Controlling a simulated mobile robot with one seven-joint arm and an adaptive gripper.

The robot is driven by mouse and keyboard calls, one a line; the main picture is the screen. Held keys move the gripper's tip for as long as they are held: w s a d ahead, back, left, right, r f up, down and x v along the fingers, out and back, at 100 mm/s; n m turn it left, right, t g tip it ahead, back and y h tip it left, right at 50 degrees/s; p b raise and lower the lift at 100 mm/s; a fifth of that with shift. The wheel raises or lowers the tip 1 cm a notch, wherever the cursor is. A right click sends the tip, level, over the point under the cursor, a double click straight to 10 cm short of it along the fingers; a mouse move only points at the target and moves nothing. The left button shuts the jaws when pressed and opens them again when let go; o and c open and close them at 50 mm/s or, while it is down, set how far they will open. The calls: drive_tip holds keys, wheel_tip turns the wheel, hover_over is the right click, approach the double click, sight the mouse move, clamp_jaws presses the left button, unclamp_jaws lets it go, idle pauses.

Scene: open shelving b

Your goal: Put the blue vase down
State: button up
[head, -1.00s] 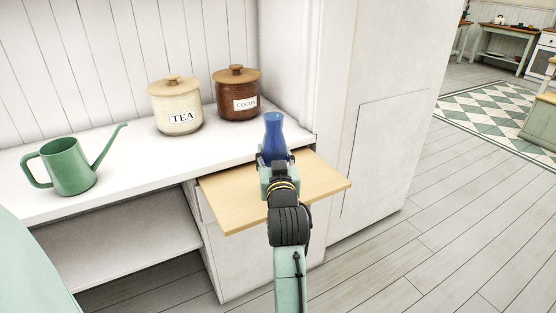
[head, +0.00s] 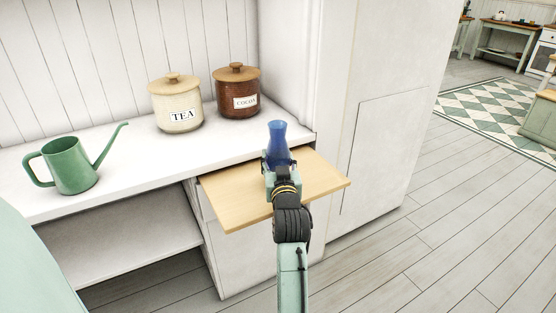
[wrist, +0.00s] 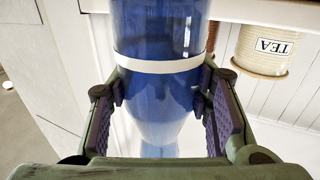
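The blue vase (head: 277,142) is upright, with its narrow neck and flared rim upward. It is over the light wooden pull-out board (head: 235,208). My gripper (head: 279,165) is around its lower body, which it hides in the head view. In the wrist view, which is upside down, the vase (wrist: 160,95) has a white band and sits between my gripper's (wrist: 160,92) fingertips, which appear to touch both sides. Whether the vase's base touches the board cannot be seen.
A TEA jar (head: 176,104) and a brown COCOA jar (head: 237,92) stand on the white counter (head: 130,160) behind the board. A green watering can (head: 69,165) stands at the left. A tall white cabinet (head: 375,110) rises on the right. The board's left part is clear.

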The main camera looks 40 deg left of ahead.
drive_tip(key=o, duration=0.4)
drive_tip(key=shift+r, duration=0.15)
